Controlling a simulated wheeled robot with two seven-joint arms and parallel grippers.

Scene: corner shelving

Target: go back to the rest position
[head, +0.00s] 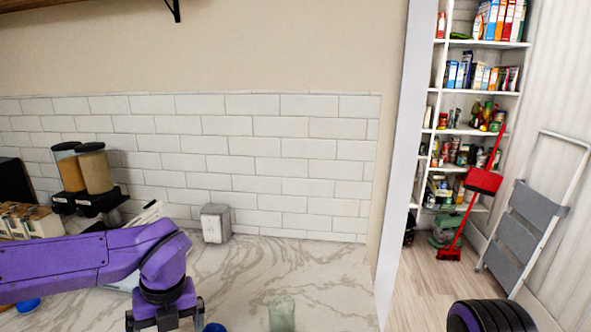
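My purple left arm comes in from the left over the marble counter (255,260). My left gripper (165,326) points down at the bottom edge of the head view. Its two dark fingers stand wide apart, with nothing seen between them; their tips are cut off by the frame. A blue round thing, partly cut off, shows just right of it. My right gripper is not in view.
A pale greenish glass (281,313) stands on the counter, right of my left gripper. A grey-white box (215,223) and dispensers (95,168) stand by the tiled wall. At right are filled corner shelves (487,91), a red broom (482,180) and a folded step ladder (527,220).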

